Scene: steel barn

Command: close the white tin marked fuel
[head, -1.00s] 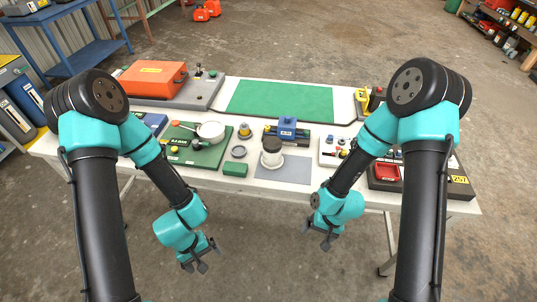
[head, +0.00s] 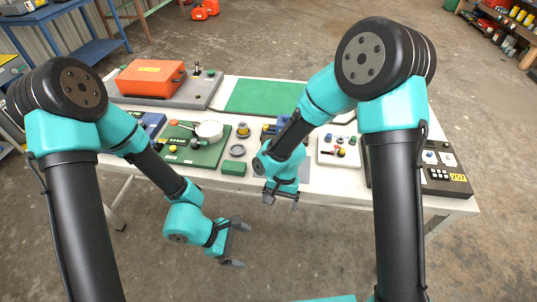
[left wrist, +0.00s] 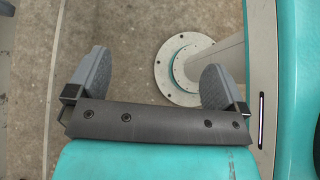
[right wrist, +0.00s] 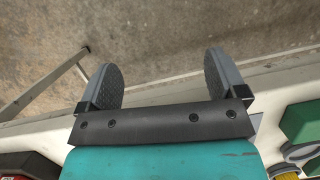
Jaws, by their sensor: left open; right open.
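The white tin is hidden behind my right arm in the head view; a strip of the grey mat (head: 305,172) beneath its earlier spot shows beside the arm. I can read no fuel marking. My right gripper (head: 281,201) is open and empty, just in front of the table's front edge; its spread fingers also show in the right wrist view (right wrist: 160,82), over the floor. My left gripper (head: 241,246) is open and empty, lower and in front of the table. In the left wrist view its fingers (left wrist: 154,80) have only floor and a stand base between them.
A white switch panel (head: 339,151) lies right. A green mat (head: 262,98) at the back is bare.

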